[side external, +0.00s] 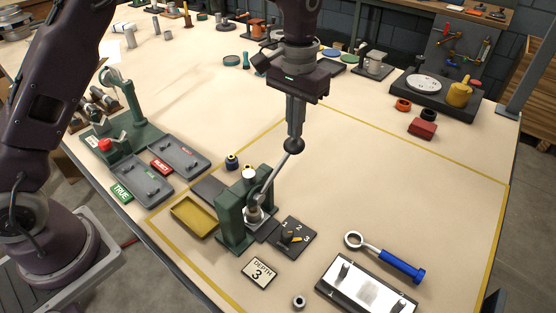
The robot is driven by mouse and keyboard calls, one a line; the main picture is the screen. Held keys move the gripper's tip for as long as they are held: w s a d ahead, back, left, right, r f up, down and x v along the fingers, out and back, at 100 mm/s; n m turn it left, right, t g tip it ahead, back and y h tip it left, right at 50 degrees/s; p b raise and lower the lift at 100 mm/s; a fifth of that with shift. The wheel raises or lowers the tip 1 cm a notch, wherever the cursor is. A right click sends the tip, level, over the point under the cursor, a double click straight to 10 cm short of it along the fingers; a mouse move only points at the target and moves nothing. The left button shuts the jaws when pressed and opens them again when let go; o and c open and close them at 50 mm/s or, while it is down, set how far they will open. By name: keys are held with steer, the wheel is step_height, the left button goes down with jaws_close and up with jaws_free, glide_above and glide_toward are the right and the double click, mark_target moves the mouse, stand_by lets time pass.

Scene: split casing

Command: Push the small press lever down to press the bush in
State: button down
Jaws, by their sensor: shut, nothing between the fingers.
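The small press (232,220) is a green frame standing on the table inside the yellow outline. Its lever (268,182) is a grey rod that slants up to the right and ends in a dark ball knob (293,146). My gripper (294,136) is shut and points down, its fingertips at the top of the knob; I cannot tell whether they touch it. A light metal part (254,214) sits under the press ram. I cannot tell the bush apart there.
A dial plate (291,237) and a "DEPTH 3" card (259,271) lie in front of the press. A yellow tray (194,216) is to its left. A blue-handled tool (385,257) lies at the right. The table right of the lever is clear.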

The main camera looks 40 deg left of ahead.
steer(key=shift+f, duration=0.85)
steer(key=shift+w+f, duration=0.35)
steer(key=shift+f, duration=0.4)
steer(key=shift+w+f, duration=0.3)
steer(key=shift+f, duration=0.45)
stand_by(1.9)
steer(key=shift+w+f, duration=0.25)
steer(key=shift+f, duration=0.55)
steer(key=shift+w+f, duration=0.2)
steer(key=shift+f, duration=0.55)
stand_by(2.2)
